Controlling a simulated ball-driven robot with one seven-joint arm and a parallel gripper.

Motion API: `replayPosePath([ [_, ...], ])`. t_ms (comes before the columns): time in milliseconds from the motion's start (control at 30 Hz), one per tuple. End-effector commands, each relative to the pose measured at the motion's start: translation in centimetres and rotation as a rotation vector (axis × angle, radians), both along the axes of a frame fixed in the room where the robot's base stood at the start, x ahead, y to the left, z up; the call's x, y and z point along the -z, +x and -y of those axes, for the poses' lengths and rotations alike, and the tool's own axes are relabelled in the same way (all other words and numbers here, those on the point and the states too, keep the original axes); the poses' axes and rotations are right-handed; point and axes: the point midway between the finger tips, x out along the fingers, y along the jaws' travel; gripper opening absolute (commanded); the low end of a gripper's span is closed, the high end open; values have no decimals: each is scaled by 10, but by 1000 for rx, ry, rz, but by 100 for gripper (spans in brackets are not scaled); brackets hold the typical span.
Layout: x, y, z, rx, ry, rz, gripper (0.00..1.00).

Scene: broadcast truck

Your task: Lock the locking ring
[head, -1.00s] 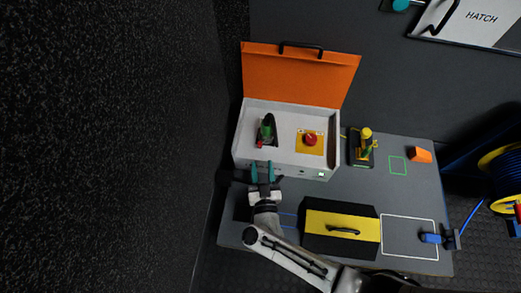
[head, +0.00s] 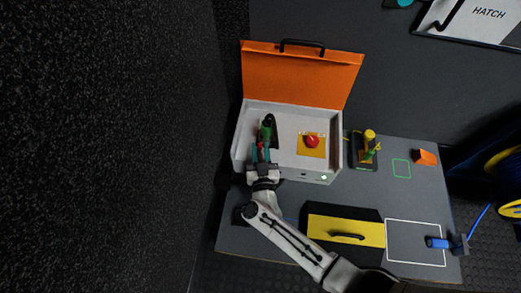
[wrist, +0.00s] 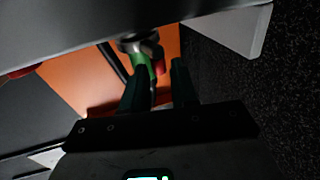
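The locking ring appears to be the green band with a red tab (head: 266,131) on a dark connector in the left part of the white open case (head: 318,176). In the wrist view the green band (wrist: 143,72) and red tab show just beyond my fingertips, below a grey metallic end. My gripper (head: 260,147) reaches over the case's front edge, close to the ring. Its two teal fingers, dark in the wrist view (wrist: 157,70), stand apart with a gap between them. I cannot tell whether they touch the connector.
A red knob (head: 312,141) on a yellow plate sits right of the connector inside the case. The orange lid (head: 300,75) stands open behind. A yellow-topped device (head: 369,136), an orange block (head: 426,157) and a black-and-yellow box (head: 346,231) share the grey table.

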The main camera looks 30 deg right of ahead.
Motion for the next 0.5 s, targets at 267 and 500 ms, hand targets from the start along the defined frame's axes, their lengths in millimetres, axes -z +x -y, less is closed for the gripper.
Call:
replayPosePath([
  [267,0,0,0,0,0,0,1],
  [500,0,0,0,3,0,-1,0],
])
